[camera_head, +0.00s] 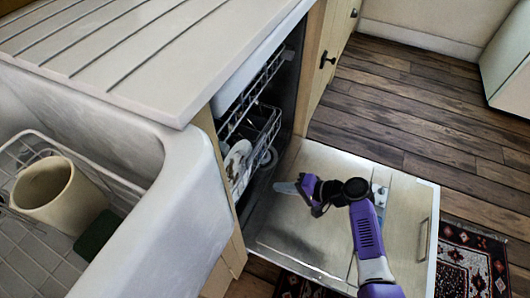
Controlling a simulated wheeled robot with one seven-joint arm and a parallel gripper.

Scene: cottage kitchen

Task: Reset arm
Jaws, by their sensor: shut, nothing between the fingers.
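My arm (369,240) is purple and black and reaches up from the bottom of the view over the lowered dishwasher door (405,210). My gripper (289,188) points left, toward the dishwasher opening, and its fingers look closed with nothing in them. It appears to be above the door panel, apart from the racks. My forearm hides part of the door.
The dishwasher rack (262,135) holds a few dishes. At left are a white sink (180,200) with a beige pot (55,195) and a ribbed countertop (110,50). A patterned rug (470,262) lies at lower right. Wood floor (400,110) is clear beyond the door.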

